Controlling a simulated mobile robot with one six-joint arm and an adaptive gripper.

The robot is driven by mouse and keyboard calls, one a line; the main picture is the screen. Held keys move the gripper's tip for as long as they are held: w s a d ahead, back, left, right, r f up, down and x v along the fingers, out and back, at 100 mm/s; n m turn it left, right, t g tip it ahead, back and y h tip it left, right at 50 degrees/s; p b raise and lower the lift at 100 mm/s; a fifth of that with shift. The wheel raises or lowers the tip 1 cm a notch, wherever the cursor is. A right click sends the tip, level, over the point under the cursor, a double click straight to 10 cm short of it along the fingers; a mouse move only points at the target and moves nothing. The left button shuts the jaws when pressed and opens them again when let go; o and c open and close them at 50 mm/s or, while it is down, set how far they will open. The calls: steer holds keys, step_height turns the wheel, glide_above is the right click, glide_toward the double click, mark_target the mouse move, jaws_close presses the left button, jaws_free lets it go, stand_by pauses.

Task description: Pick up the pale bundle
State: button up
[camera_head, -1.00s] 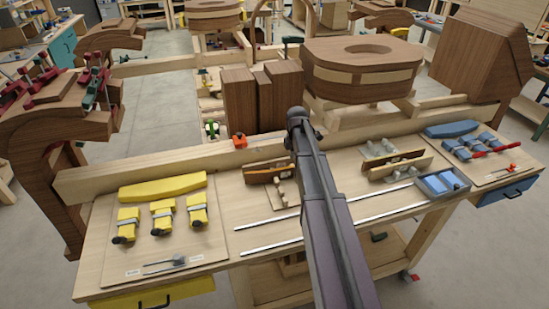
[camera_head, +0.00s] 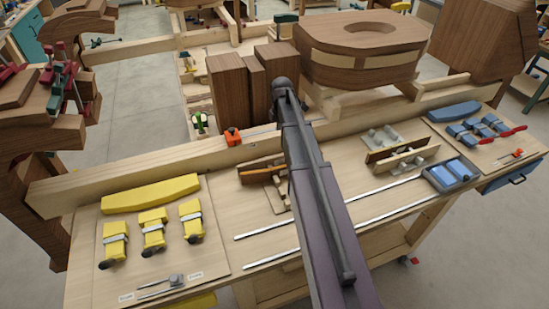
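I cannot tell for sure which thing is the pale bundle. Light-blue pieces (camera_head: 456,171) lie together in a grey-blue tray (camera_head: 431,177) at the right front of the bench. Small pale wooden pieces (camera_head: 383,137) stand by a dark-edged wooden block to the left of that tray. Three yellow banded bundles (camera_head: 153,231) lie on a board at the left, below a yellow curved piece (camera_head: 151,193). Several blue banded pieces (camera_head: 467,135) lie at the right end. My dark arm crosses the bench middle and hides part of it. My gripper is not visible.
The pale wooden bench (camera_head: 222,212) has a raised beam (camera_head: 130,166) along its back. Tall brown blocks (camera_head: 228,92) and a large round brown form (camera_head: 362,58) stand behind it. Two metal rails (camera_head: 385,208) run along the front. Clamped brown forms (camera_head: 45,125) stand at the left.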

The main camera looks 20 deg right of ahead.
mark_target(279, 155)
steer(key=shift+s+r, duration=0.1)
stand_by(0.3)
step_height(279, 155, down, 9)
steer(key=b, duration=0.8)
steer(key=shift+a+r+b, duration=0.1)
steer(key=shift+b, duration=0.2)
stand_by(0.3)
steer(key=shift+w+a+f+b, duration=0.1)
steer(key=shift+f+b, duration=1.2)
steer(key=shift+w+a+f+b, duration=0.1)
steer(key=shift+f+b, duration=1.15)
steer(key=shift+b, duration=0.05)
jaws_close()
